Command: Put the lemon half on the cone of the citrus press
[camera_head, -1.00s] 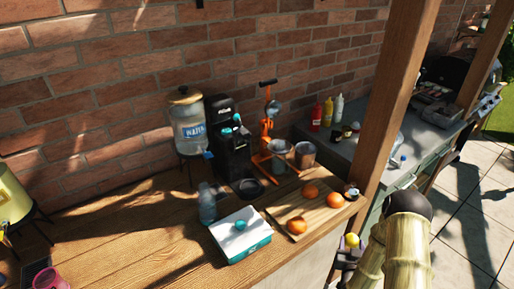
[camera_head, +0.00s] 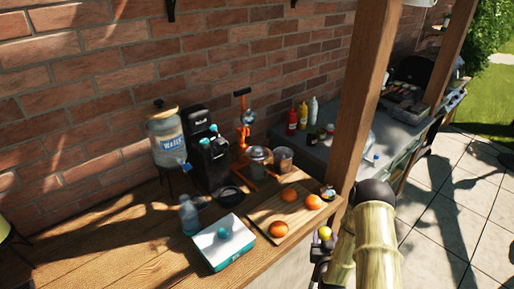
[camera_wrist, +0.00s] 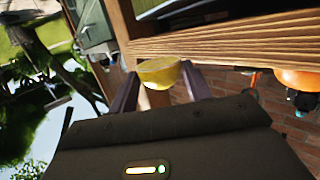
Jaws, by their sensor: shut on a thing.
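My gripper (camera_wrist: 158,88) is shut on the lemon half (camera_wrist: 161,71), which sits between the two fingers in the wrist view. In the head view the lemon half is a small yellow spot (camera_head: 325,233) beside the counter's right front edge, with my gripper largely hidden by my arm. The orange citrus press (camera_head: 244,137) stands at the back of the wooden counter, right of the black coffee machine. It is well apart from my gripper. Its cone cannot be made out, and clear containers partly cover its lower part.
A cutting board (camera_head: 262,217) with oranges (camera_head: 279,229) lies between my gripper and the press. A white and teal box (camera_head: 222,249), a water bottle (camera_head: 189,215) and the coffee machine (camera_head: 207,150) stand left. A wooden post (camera_head: 362,100) rises close behind my gripper.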

